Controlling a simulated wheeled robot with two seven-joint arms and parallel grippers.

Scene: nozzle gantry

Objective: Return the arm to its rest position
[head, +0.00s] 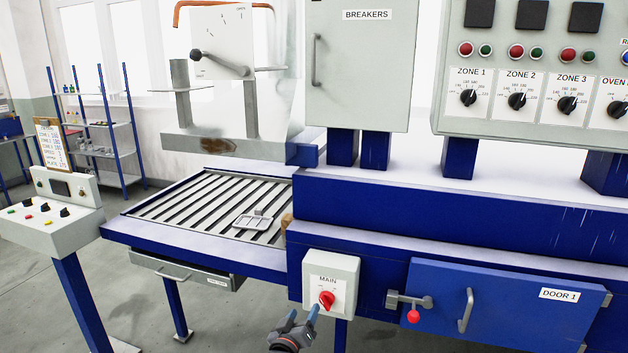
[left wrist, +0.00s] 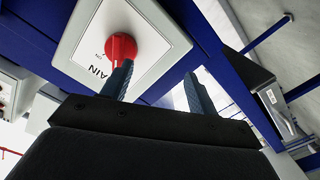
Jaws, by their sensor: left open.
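My left gripper (head: 302,322) is at the bottom centre of the head view, just below and left of the red MAIN knob (head: 327,300). The knob sits on a pale switch box (head: 345,268) on the blue machine front. In the left wrist view the gripper (left wrist: 160,85) is open, with nothing between its fingers. One fingertip overlaps the lower edge of the red knob (left wrist: 121,48) there; I cannot tell whether they touch. My right gripper is not in view.
A blue DOOR 1 (head: 510,310) with a handle and a latch with a red knob (head: 413,316) is at right. A slatted table (head: 195,208) with a drawer (head: 185,271) is at left. A control console (head: 50,225) stands at far left. Open floor (head: 100,300) lies below the table.

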